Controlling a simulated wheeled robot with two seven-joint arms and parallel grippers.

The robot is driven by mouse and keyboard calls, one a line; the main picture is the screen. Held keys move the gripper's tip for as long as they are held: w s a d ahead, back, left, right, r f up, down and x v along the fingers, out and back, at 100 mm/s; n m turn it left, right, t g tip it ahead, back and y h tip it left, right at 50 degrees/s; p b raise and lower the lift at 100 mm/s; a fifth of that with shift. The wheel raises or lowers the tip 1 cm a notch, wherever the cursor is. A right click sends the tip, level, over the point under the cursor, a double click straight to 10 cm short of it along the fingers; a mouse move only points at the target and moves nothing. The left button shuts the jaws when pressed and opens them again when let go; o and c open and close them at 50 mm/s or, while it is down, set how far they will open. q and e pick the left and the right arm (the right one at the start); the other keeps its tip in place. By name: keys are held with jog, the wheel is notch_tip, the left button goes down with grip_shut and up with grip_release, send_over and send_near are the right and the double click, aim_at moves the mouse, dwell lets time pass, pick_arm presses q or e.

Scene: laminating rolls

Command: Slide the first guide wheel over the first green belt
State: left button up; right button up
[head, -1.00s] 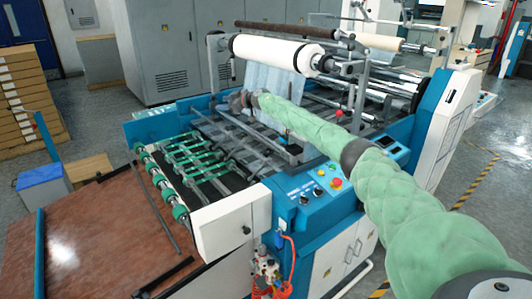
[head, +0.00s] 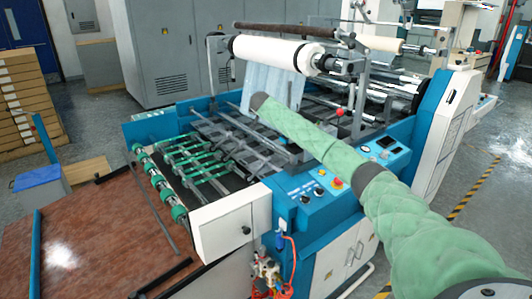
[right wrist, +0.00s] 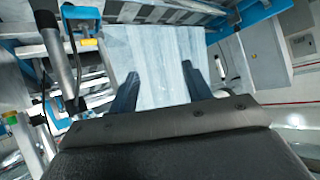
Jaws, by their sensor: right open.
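The green belts (head: 200,160) run across the feed table of the laminating machine in the head view. Several green wheels (head: 165,195) sit on the shaft along its near-left edge. I cannot tell which of these parts is the first guide wheel. My right arm reaches in from the right over the machine, with its end beside the hanging film. The right gripper is hidden in the head view. In the right wrist view the right gripper (right wrist: 160,71) has two dark fingers apart, with nothing between them. The bluish-white film (right wrist: 158,50) shows beyond them. My left gripper is in neither view.
A white film roll (head: 275,50) is mounted above the machine, with film hanging below it. The control panel (head: 320,190) lies under my right arm. A brown table (head: 110,230) stands at the left, with stacked boxes (head: 28,100) behind.

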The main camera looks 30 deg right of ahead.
aim_at(267, 152)
jog(key=s+a+f+n+g+y, duration=0.1)
jog(key=s+a+f+g+y, duration=0.35)
jog(key=s+f+g, duration=0.35)
jog(key=f, duration=0.1)
jog(key=f+t+p, duration=0.1)
jog(key=f, duration=0.1)
jog(key=d+f+t, duration=0.1)
jog(key=shift+w+f+h+p, duration=0.25)
jog(key=shift+p, duration=0.15)
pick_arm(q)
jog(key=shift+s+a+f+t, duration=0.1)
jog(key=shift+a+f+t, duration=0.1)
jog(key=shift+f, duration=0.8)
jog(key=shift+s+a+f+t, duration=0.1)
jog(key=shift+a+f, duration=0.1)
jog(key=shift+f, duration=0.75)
pick_arm(e)
jog(key=shift+x, duration=0.85)
jog(key=shift+s, duration=0.1)
grip_shut()
